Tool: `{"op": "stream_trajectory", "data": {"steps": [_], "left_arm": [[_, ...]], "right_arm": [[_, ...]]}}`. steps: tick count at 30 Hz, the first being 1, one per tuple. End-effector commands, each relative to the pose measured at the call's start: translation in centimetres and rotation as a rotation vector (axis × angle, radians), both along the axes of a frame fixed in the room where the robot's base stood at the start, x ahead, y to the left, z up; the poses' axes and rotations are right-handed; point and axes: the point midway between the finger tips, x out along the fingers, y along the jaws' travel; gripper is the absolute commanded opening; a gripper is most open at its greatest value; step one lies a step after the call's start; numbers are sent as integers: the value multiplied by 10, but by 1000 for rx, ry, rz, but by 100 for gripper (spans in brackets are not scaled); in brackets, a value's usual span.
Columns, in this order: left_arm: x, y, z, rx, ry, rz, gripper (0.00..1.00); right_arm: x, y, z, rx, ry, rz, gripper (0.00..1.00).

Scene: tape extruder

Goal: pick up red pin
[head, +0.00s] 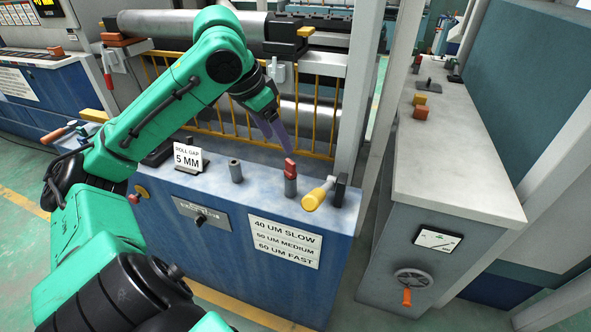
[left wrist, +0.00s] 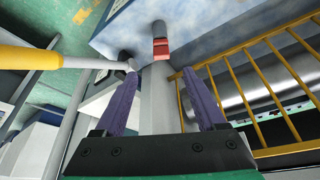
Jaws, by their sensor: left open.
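The red pin (head: 290,168) stands upright in a grey cylindrical post on the blue machine top, near its front right corner. My left gripper (head: 283,143) reaches in from above with its purple fingers pointing down toward the pin, close behind and above it. In the left wrist view the open fingers (left wrist: 160,74) are apart with nothing between them. The red pin (left wrist: 161,48) shows just beyond the fingertips, roughly centred between them. Whether a finger touches it I cannot tell. My right gripper is in neither view.
A yellow-handled lever (head: 317,195) stands just right of the pin; an empty-looking grey post (head: 236,170) stands to the left. Yellow guard bars (head: 215,105) and a roller are behind. A "5 MM" sign (head: 187,157) sits further left. A grey cabinet (head: 450,150) is at right.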

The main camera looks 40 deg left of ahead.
Motion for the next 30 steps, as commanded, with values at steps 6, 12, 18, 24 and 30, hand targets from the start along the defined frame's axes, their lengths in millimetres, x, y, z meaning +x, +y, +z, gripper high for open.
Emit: {"op": "stream_trajectory", "data": {"steps": [6, 12, 18, 24, 30], "left_arm": [[18, -3, -46, -1, 2, 0, 72], [30, -3, -74, 1, 6, 0, 72], [41, -5, -97, 1, 0, -1, 72], [41, -6, -97, 0, -1, -1, 61], [41, -6, -97, 0, -1, -1, 0]], "right_arm": [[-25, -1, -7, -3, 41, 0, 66], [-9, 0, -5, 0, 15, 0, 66], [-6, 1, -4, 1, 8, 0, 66], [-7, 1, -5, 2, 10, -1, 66], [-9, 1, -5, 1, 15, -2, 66]]}}
